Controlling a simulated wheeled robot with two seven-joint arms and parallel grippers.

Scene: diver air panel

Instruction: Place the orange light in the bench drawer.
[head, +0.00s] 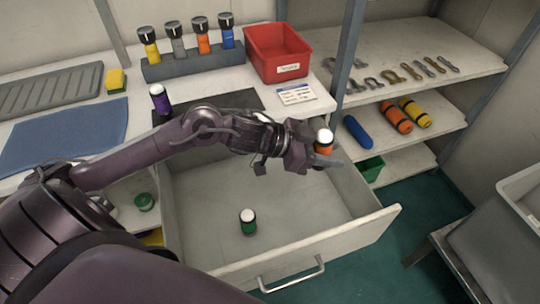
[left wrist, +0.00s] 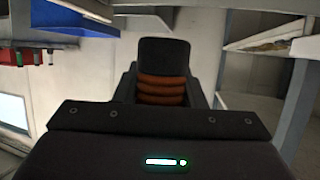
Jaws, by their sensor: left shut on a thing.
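The orange light (head: 324,137) has a white cap and an orange body with dark parts. My left gripper (head: 322,154) is shut on it and holds it upright, above the right part of the open bench drawer (head: 195,215). The gripper fingers hide its lower part. The drawer is pulled out, and a green light (head: 248,218) with a white cap stands in it. In the left wrist view, an orange-brown ribbed surface (left wrist: 162,91) shows at the gripper; I cannot tell whether it is the light. My right gripper is not in view.
A purple light (head: 160,99) stands on the bench. A torch rack (head: 190,65), a red bin (head: 277,54) and a blue mat (head: 65,134) are also there. A grey post (head: 346,45) rises beside shelves with cylinders. Much of the drawer floor is clear.

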